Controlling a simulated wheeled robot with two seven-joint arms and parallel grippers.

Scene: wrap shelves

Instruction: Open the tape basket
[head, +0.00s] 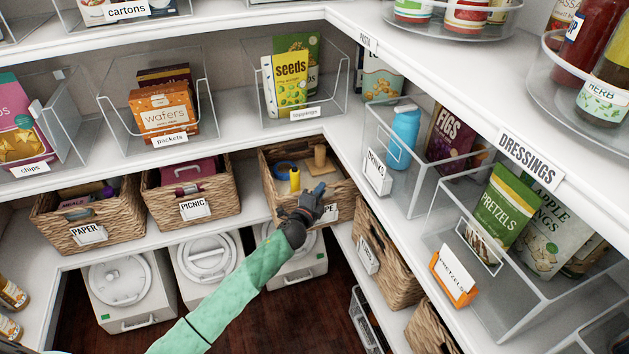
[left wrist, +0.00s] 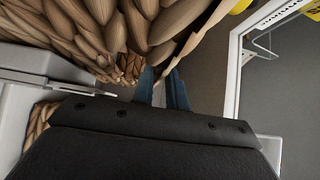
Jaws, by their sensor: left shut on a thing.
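The tape basket (head: 268,199) is a woven wicker basket in the corner of the shelf in the head view. Its label is mostly hidden by my gripper; only the end "PE" shows. Inside lie a blue tape ring, a yellow roll and a tan block. My left gripper (head: 318,194) is at the basket's front rim and is shut on it. In the left wrist view the blue fingertips (left wrist: 172,92) are close together against the woven wicker (left wrist: 150,30), which fills the top. My right gripper is not in view.
The picnic basket (head: 223,200) and paper basket (head: 70,225) stand to the left on the same shelf. White lidded bins (head: 209,258) stand below. Another wicker basket (head: 392,275) is close on the right.

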